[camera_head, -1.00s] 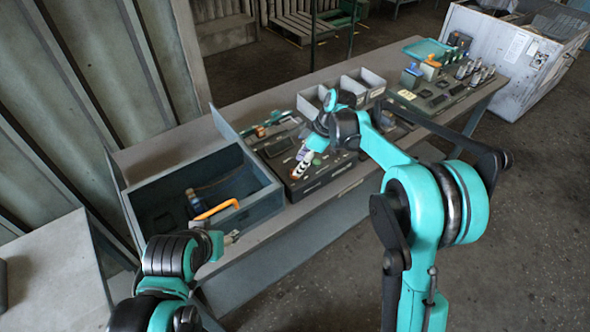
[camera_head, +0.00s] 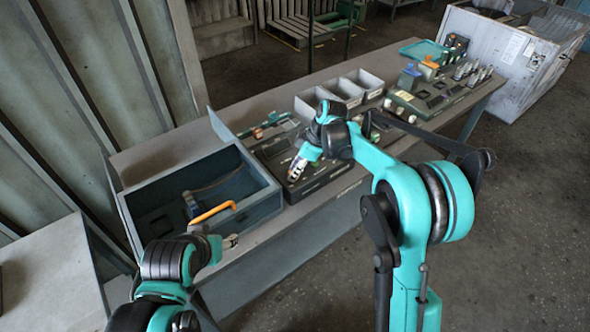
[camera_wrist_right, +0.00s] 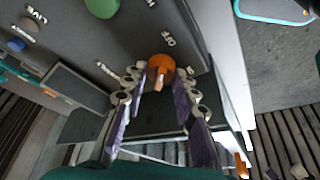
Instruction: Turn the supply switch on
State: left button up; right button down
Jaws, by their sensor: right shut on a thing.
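The supply switch appears to be an orange rotary knob (camera_wrist_right: 161,63) with a pale tip, set on a dark panel (camera_wrist_right: 100,45) in the right wrist view. White lettering beside it reads like OFF; the other lettering is hard to read. My right gripper (camera_wrist_right: 160,90) has its two fingers on either side of the knob and is shut on it. In the head view my right gripper (camera_head: 295,172) is at the control panel (camera_head: 318,182) on the bench, and the knob is hidden there. My left gripper (camera_head: 231,241) is low, in front of the bench, with its fingers too small to judge.
An open grey box (camera_head: 262,205) with an orange handle (camera_head: 214,211) stands left of the panel. Grey bins (camera_head: 345,90) are behind it. More equipment (camera_head: 440,95) is on the bench's right. A green round button (camera_wrist_right: 102,7) shows in the wrist view.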

jog(key=shift+m, duration=0.3)
jog(key=m+t, duration=0.1)
jog(key=m, duration=0.3)
jog(key=shift+s+a+t+h, duration=0.1)
jog(key=shift+s+t+h, duration=0.1)
jog(key=shift+t+h, duration=0.2)
jog(key=m+t+h, duration=0.1)
jog(key=m, duration=0.3)
jog(key=shift+a+m+p, duration=0.1)
jog(key=shift+m+p, duration=0.25)
jog(key=shift+m, duration=0.05)
jog(key=m+h, duration=0.1)
jog(key=m, duration=0.1)
jog(key=m+t+h, duration=0.1)
jog(key=m, duration=0.1)
jog(key=shift+s+a+m, duration=0.1)
jog(key=shift+m, duration=0.2)
jog(key=shift+m+h, duration=0.7)
jog(key=shift+m, duration=1.3)
